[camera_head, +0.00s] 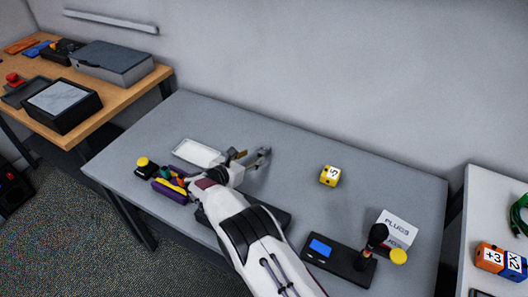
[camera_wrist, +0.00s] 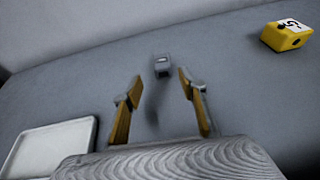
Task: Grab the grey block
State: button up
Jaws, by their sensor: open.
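The grey block (camera_wrist: 162,66) shows in the wrist view as a small grey piece on the grey table. It lies just beyond the gap between my fingertips, roughly centred, and appears apart from both. My gripper (camera_wrist: 160,79) is open and empty, with its two wood-coloured fingers spread to either side. In the head view my gripper (camera_head: 252,157) is low over the middle-back of the table. I cannot clearly pick out the grey block there beside the fingers.
A yellow block (camera_head: 330,176) marked 5 sits to the right. A white tray (camera_head: 198,152) lies left of my gripper. Yellow and purple parts (camera_head: 169,189) are at the left. A black device (camera_head: 338,261) and a PLUGS box (camera_head: 398,228) stand front right. The table's back middle is clear.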

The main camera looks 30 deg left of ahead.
aim_at(260, 153)
jog(key=shift+w, duration=0.1)
jog(key=shift+d+x, duration=0.1)
jog(key=shift+x, duration=0.65)
jog(key=shift+d+x, duration=0.15)
jog(key=shift+x, duration=1.55)
jog(key=c, duration=1.2)
